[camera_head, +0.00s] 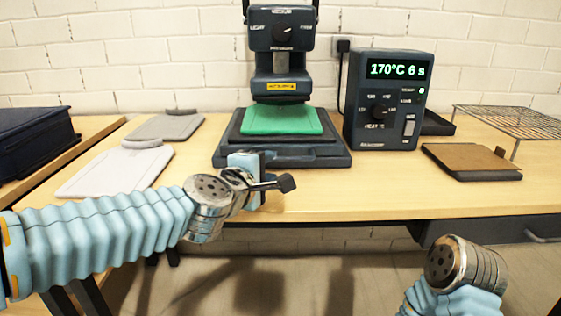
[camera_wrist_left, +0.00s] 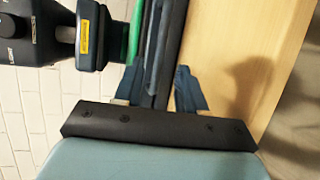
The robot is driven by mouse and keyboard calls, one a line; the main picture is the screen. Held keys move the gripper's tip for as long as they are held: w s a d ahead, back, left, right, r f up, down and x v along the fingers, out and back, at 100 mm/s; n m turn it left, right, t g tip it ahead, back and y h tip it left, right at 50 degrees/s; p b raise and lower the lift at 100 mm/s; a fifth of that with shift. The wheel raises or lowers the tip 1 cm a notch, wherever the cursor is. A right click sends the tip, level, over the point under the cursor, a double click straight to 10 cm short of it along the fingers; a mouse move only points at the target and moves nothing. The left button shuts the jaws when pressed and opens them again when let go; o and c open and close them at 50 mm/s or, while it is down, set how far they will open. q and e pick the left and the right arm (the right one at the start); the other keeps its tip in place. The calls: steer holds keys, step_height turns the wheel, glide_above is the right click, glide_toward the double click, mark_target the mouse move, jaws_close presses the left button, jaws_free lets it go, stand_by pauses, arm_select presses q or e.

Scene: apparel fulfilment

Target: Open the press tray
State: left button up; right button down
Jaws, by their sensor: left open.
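The heat press (camera_head: 280,80) stands at the back middle of the table, its dark head raised above a green pad (camera_head: 282,121). The pad lies on the dark press tray (camera_head: 338,158), which is low and flat. My left gripper (camera_head: 254,160) is at the tray's front edge, left of its middle. In the left wrist view my left gripper (camera_wrist_left: 160,88) is open, with the tray's dark edge (camera_wrist_left: 165,45) between its fingers; contact cannot be told. The green pad's edge (camera_wrist_left: 136,30) also shows there. My right arm shows at lower right, but its gripper is out of frame.
A control box (camera_head: 385,140) reading 170°C 6 s stands right of the press. A brown board (camera_head: 470,160) and wire rack (camera_head: 515,122) lie farther right. Grey boards (camera_head: 115,172) and a dark folded item (camera_head: 35,140) lie left.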

mark_target(280, 159)
arm_select(q)
steer(key=x, duration=0.8)
jaws_close()
